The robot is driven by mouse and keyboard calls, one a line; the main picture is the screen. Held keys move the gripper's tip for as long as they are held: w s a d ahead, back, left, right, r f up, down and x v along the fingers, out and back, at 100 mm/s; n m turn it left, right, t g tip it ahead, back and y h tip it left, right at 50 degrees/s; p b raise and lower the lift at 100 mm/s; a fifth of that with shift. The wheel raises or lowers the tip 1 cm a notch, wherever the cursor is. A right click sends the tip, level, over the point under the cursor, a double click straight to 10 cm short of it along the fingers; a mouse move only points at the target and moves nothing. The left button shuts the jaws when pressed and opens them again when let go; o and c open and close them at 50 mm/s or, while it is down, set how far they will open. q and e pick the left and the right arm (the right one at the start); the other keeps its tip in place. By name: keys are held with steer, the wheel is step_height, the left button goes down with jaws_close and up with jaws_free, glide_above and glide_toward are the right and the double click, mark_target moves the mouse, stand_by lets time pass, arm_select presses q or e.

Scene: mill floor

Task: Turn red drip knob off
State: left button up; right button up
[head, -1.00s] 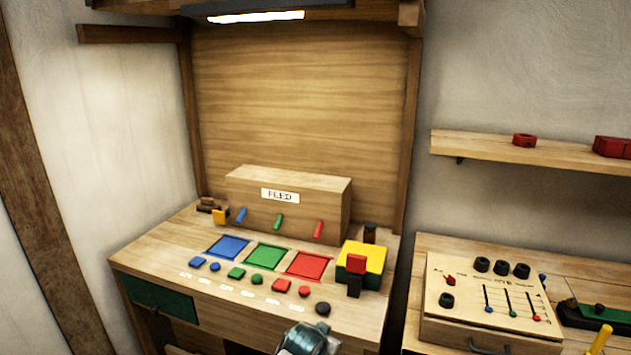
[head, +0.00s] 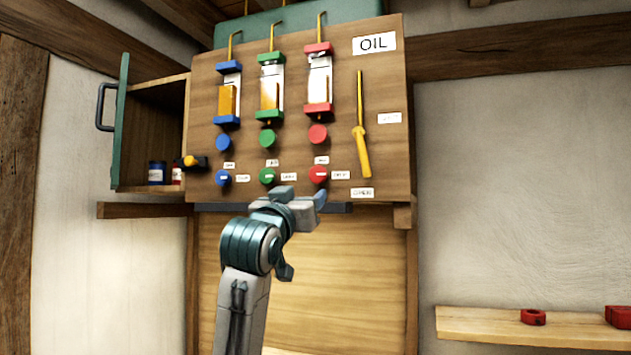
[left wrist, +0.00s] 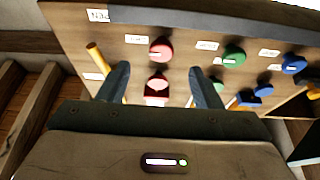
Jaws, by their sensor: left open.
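The OIL panel (head: 225,110) fills the upper middle of the head view. Its lower row holds a blue, a green and a red knob. The lower red knob (head: 318,175) has a white mark that looks level, with small labels beside it. Another red knob (head: 318,134) sits above it. My left gripper (head: 302,196) is open and empty, just below the lower red knob. In the left wrist view, seen inverted, the lower red knob (left wrist: 161,50) shows between and beyond the open fingers of my left gripper (left wrist: 158,72); I see no contact. My right gripper is not in view.
A yellow lever (head: 362,140) hangs right of the red knobs. The green knob (head: 267,176) and blue knob (head: 222,178) are to the left. An open green cabinet door (head: 121,120) stands at the left. A wall shelf (head: 480,322) is at lower right.

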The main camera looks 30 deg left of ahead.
mark_target(317, 174)
arm_select(q)
steer(key=p+x, duration=0.2)
steer(key=x, duration=0.1)
steer(key=r+p+x, duration=0.1)
steer(key=p+x, duration=0.1)
steer(key=x, duration=0.1)
steer(key=r+p+x, duration=0.1)
steer(key=p+x, duration=0.1)
steer(key=x, duration=0.1)
steer(key=shift+s+a, duration=0.1)
steer(key=shift+s, duration=0.3)
steer(key=shift+p+x, duration=0.35)
steer(key=shift+x, duration=0.5)
steer(key=shift+f, duration=0.2)
steer(key=c, duration=1)
